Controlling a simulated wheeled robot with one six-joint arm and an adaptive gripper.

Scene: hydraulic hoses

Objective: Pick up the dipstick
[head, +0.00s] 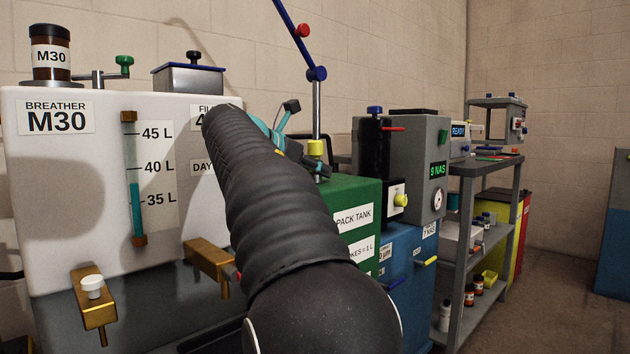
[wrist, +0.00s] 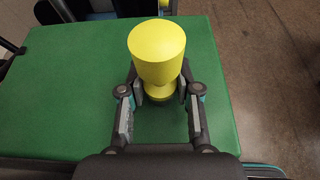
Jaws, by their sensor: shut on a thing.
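The dipstick shows as a yellow knob with a narrower neck and a lower collar in the wrist view (wrist: 157,55). It stands upright over the green top of the pack tank (wrist: 70,95). My gripper (wrist: 160,90) is shut on it, with one finger on each side of the neck. In the head view the yellow knob (head: 315,148) shows just above my gripper (head: 318,168), over the green pack tank (head: 353,215). The dipstick's lower part is hidden; I cannot tell whether it is still seated in the tank.
A white tank (head: 60,190) with a level gauge and brass taps stands left of my arm. A metal post with a blue lever (head: 316,74) rises behind the knob. A grey unit (head: 425,150) and shelves (head: 487,170) stand to the right.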

